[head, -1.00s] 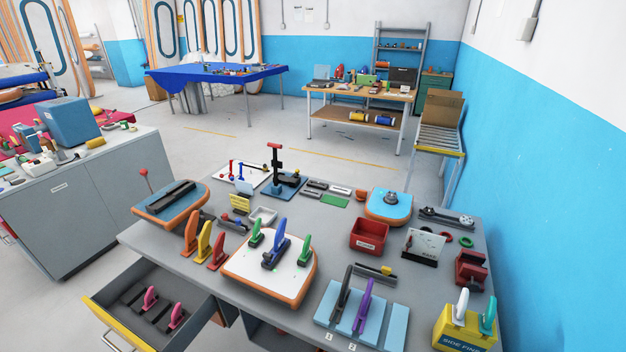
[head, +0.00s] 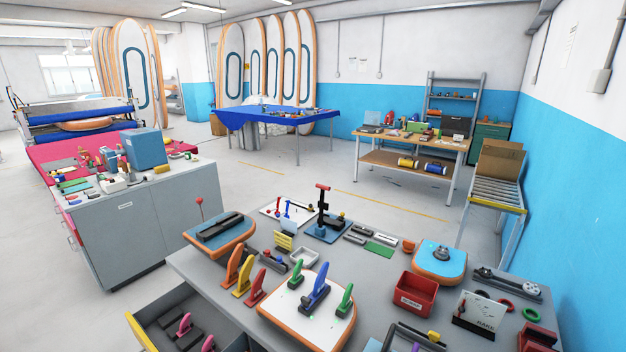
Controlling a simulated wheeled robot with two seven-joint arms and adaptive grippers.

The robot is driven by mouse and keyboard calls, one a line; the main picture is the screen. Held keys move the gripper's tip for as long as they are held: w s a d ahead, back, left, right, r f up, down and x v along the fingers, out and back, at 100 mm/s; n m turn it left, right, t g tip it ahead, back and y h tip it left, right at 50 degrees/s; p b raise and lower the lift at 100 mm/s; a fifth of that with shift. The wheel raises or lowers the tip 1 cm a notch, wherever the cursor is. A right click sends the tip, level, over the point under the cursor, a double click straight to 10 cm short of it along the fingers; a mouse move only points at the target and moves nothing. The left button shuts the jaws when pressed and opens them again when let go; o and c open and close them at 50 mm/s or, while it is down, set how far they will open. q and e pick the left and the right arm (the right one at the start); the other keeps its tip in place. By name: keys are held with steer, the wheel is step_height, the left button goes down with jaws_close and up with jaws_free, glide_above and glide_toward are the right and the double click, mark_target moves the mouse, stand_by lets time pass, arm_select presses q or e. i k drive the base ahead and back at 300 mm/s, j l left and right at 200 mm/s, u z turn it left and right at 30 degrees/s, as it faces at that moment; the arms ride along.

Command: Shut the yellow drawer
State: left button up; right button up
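The yellow drawer (head: 140,332) is at the lower left of the head view, under the left end of the grey workbench (head: 212,290). It stands pulled out, and its front part is cut off by the bottom edge of the picture. Pink fin-shaped pieces (head: 185,324) stand inside it on dark blocks. The drawer's handle is out of the picture. Neither of my grippers shows in the head view.
The bench top carries a white-and-orange board (head: 290,308) with coloured fins, a red bin (head: 415,293) and several tools. A grey cabinet (head: 150,225) stands to the left. Open floor (head: 140,295) lies between the cabinet and the bench.

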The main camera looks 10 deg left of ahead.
mark_target(155, 326)
steer(key=j+u, duration=0.1)
steer(key=u, duration=1.65)
steer(key=k+j, duration=0.05)
steer(key=j, duration=0.05)
